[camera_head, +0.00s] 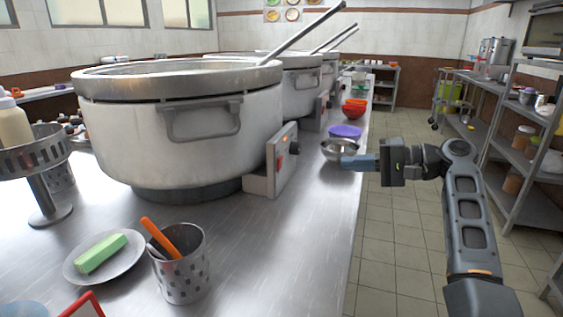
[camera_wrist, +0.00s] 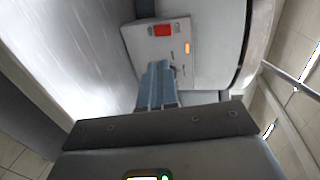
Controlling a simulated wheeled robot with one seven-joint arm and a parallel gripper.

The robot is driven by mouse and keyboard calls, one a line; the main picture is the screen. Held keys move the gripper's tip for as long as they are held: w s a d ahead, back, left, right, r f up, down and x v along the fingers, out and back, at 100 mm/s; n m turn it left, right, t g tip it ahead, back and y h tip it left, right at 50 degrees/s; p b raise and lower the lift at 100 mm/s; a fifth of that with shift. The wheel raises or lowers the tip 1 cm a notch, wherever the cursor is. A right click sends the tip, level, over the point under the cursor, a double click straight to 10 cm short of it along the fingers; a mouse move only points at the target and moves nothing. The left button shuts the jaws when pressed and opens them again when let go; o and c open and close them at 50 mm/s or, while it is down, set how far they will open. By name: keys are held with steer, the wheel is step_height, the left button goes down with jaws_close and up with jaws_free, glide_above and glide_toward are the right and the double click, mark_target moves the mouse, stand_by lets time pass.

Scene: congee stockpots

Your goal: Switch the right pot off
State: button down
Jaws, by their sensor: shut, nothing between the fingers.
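A large steel pot (camera_head: 180,125) stands nearest on the counter, with a grey control box (camera_head: 286,150) at its right side. The box carries small red and dark parts on its face. In the wrist view, a control box (camera_wrist: 175,65) shows a red switch (camera_wrist: 162,30) and a lit orange lamp (camera_wrist: 187,48). My gripper (camera_head: 346,162) is shut and empty, pointing left towards the near box, with a gap between them in the head view. In the wrist view, my blue fingertips (camera_wrist: 158,66) overlap the lower part of the box face, below the switch. Contact cannot be told.
A metal bowl (camera_head: 338,146) and a purple bowl (camera_head: 345,131) are beside my fingers, with red bowls (camera_head: 354,109) beyond. More pots (camera_head: 300,88) line the counter behind. A perforated utensil cup (camera_head: 182,270) and a plate with a green block (camera_head: 100,254) stand in front. Shelves are right.

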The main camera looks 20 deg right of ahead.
mark_target(281, 159)
steer(key=shift+a, duration=0.15)
steer(key=x, duration=0.8)
steer(key=r+b+x, duration=0.1)
steer(key=x, duration=0.3)
steer(key=shift+w+a+f, duration=0.15)
steer(key=shift+w+a, duration=0.45)
steer(key=shift+a, duration=0.05)
steer(key=shift+a, duration=0.1)
steer(key=shift+w+a+r+p, duration=0.15)
steer(key=shift+r+p, duration=0.05)
steer(key=shift+p, duration=0.1)
